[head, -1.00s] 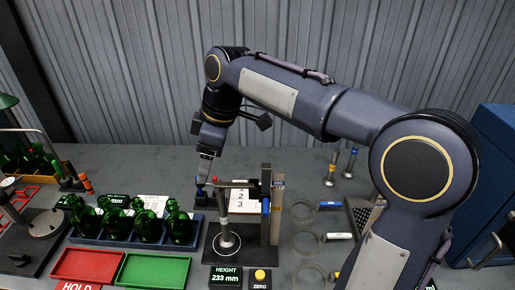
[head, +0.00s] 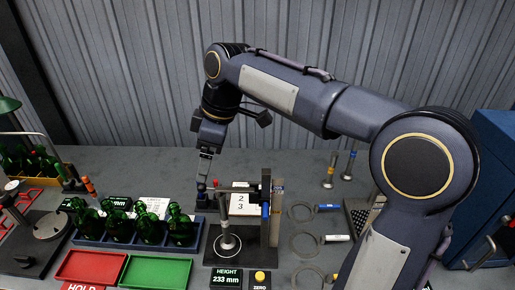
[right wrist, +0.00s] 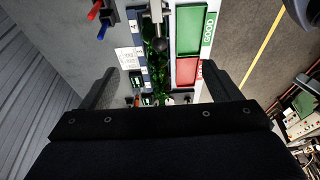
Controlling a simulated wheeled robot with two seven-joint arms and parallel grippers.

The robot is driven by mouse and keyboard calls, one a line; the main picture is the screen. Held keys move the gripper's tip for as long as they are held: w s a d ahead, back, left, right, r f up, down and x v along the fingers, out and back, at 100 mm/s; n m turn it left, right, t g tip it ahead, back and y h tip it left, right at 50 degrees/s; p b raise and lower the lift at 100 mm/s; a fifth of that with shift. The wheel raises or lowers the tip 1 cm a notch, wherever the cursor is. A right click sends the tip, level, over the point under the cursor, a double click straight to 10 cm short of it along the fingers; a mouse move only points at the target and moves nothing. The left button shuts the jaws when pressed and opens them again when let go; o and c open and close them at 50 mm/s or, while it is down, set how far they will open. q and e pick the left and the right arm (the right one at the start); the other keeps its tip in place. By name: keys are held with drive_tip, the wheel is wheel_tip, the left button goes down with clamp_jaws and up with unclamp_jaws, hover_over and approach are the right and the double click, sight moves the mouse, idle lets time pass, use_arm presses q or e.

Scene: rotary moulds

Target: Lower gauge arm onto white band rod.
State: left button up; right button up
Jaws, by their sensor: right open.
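The gauge stand (head: 270,228) has an upright column with a scale, and its dark gauge arm (head: 239,188) reaches left from it. A silver rod (head: 226,220) stands upright on the gauge base, below the arm's left part. Its band is too small to make out, and I cannot tell whether arm and rod touch. My right gripper (head: 203,188) points down at the arm's left end, by a small red tip. In the right wrist view its fingers (right wrist: 155,92) are wide apart and hold nothing. A grey bar with a dark round end (right wrist: 158,45) shows beyond them.
The height display (head: 226,279) reads 233 mm, with a yellow zero button (head: 260,277) beside it. Green bottles (head: 150,226) stand in a rack to the left, behind a red tray (head: 92,266) and green tray (head: 155,271). Banded rods (head: 348,166) stand back right.

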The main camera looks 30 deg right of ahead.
wheel_tip(320, 180, up, 4)
drive_tip(key=shift+r+p, duration=0.25)
drive_tip(key=shift+p, duration=0.3)
idle(0.5)
